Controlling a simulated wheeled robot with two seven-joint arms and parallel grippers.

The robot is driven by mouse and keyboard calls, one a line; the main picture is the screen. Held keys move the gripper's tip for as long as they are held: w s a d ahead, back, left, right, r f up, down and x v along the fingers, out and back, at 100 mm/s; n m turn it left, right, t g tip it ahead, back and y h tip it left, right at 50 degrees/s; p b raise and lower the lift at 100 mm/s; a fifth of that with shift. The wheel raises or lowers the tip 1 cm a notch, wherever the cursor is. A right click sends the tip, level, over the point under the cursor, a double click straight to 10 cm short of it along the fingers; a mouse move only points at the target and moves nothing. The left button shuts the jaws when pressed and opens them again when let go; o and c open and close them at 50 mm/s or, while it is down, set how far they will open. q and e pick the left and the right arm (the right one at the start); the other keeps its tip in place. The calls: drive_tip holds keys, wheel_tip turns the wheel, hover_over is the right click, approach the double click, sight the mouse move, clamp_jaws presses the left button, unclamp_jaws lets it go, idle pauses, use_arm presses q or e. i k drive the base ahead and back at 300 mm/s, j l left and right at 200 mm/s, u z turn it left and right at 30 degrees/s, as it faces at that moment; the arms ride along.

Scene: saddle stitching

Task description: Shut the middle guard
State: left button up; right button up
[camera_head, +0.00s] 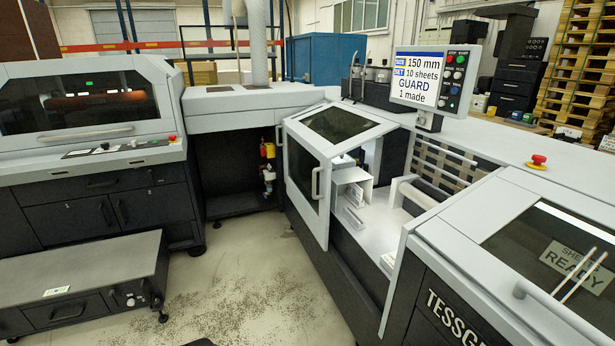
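The middle guard (324,215) is a light grey framed door with a dark window on the machine at centre right. It stands swung open to the left of its bay. Its upright bar handle (317,184) is on the edge of the door nearer me. The bay (375,205) is exposed, with pale fittings and a roller inside. A screen (417,80) above it reads "150 mm", "10 sheets", "GUARD" and "1 made".
A right-hand cover (520,230) with a bar handle and a "READY" sign is closed. A red stop button (538,160) sits on the machine top. A low dark unit (85,280) stands at left. The floor (250,280) before the machine is clear, with scattered specks.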

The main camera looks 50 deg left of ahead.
sight(328, 132)
drive_tip(key=u, duration=1.75)
drive_tip(key=i+j+u, duration=0.35)
drive_tip(key=i, duration=0.2)
drive_tip(key=i+u, duration=0.3)
drive_tip(key=i, duration=0.25)
drive_tip(key=i+j, duration=0.1)
drive_tip(key=i, duration=0.65)
drive_tip(key=i+j+z, duration=0.1)
drive_tip(key=i, duration=0.7)
